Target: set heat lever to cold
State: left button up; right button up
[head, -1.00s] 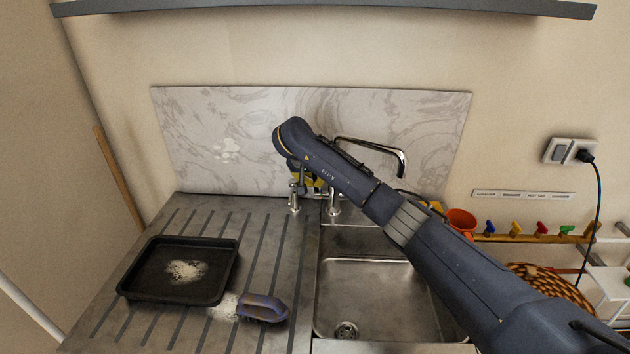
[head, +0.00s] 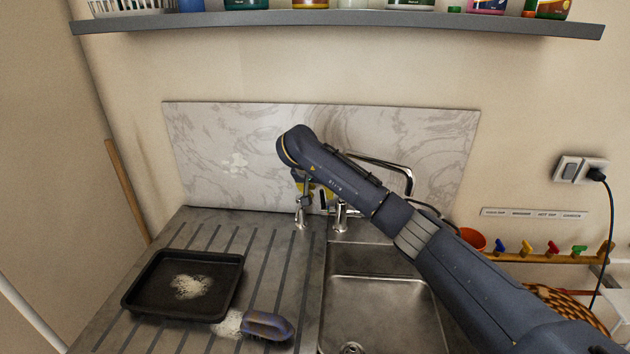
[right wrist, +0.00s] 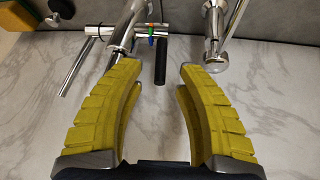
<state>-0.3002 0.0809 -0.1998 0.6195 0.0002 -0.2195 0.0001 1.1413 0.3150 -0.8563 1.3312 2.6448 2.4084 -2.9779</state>
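The chrome tap (head: 341,217) stands behind the sink, with its spout (head: 408,180) bent to the right. A lever with a black end (right wrist: 160,62) sticks out beside the tap body in the right wrist view, near small red, blue and green marks (right wrist: 151,32). I take it to be the heat lever; its exact setting is unclear. My right gripper (right wrist: 158,72) has yellow fingers, open and apart, with the black lever end between and just beyond the tips; no contact is evident. In the head view the arm partly hides this gripper (head: 316,188). My left gripper is not in view.
A second chrome post (right wrist: 215,45) stands beside the lever. The marble splashback (head: 220,150) is close behind. A shelf (head: 340,22) with containers hangs above.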

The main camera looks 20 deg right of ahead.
jog(key=v, duration=0.9)
jog(key=shift+d, duration=0.1)
